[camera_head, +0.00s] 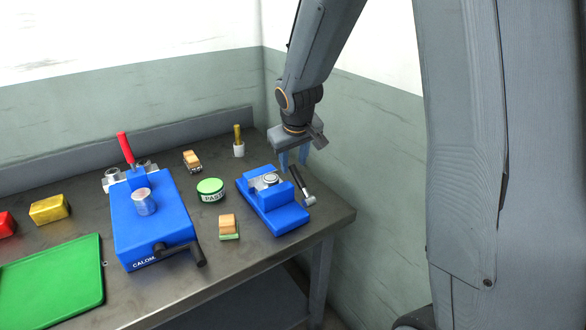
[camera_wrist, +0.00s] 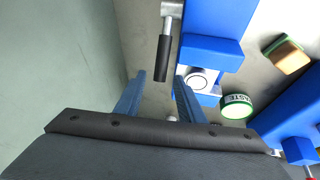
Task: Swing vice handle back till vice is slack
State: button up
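The blue vice (camera_head: 283,217) stands near the right end of the bench, with a round metal piece (camera_head: 270,179) between its blocks. In the wrist view the vice (camera_wrist: 216,28) is at top right of centre. The vice handle (camera_head: 296,178) is a metal bar with a black grip, along the vice's right side. In the wrist view its black grip (camera_wrist: 163,58) points toward my fingers. My gripper (camera_head: 294,160) is open above the bench, just behind the grip's end. In the wrist view my fingers (camera_wrist: 160,80) stand apart with nothing clearly between them; contact with the grip cannot be told.
A green paste tin (camera_head: 210,188), a wood-backed brush (camera_head: 229,226) and a larger blue machine (camera_head: 150,220) with a red lever and black crank stand to the left. A green tray (camera_head: 55,278) lies front left. The wall is close behind and right.

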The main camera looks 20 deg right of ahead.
aim_at(293, 167)
jog(key=shift+x, duration=2.2)
grip_shut()
